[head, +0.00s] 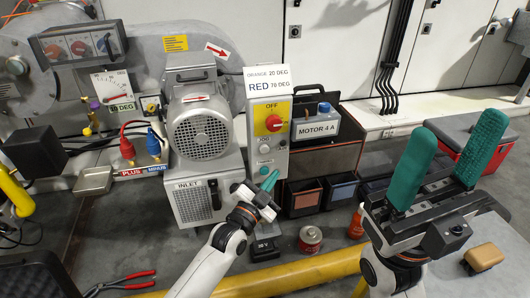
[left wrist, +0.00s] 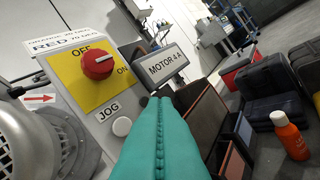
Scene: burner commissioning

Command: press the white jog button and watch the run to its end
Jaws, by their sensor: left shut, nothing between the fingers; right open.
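The white jog button (left wrist: 122,126) sits on the grey control box (left wrist: 95,112), beside the JOG label, below a red rotary switch (left wrist: 97,65) on a yellow plate marked OFF and ON. In the head view the red switch (head: 273,123) is on the front of the box next to the motor (head: 201,130). My left gripper (head: 269,181) is shut and empty, in front of the lower part of the box. Its teal fingers (left wrist: 158,110) point toward the box, with their tips just right of the button; contact cannot be told. My right gripper (head: 446,150) is open and empty at the right.
A sign (head: 266,80) above the box reads ORANGE 20 DEG, RED 70 DEG. A MOTOR 4 A meter (head: 315,126) stands right of the box. A gauge (head: 110,85) is at upper left. An orange bottle (left wrist: 289,136) stands on the floor. A yellow pipe (head: 300,271) crosses the foreground.

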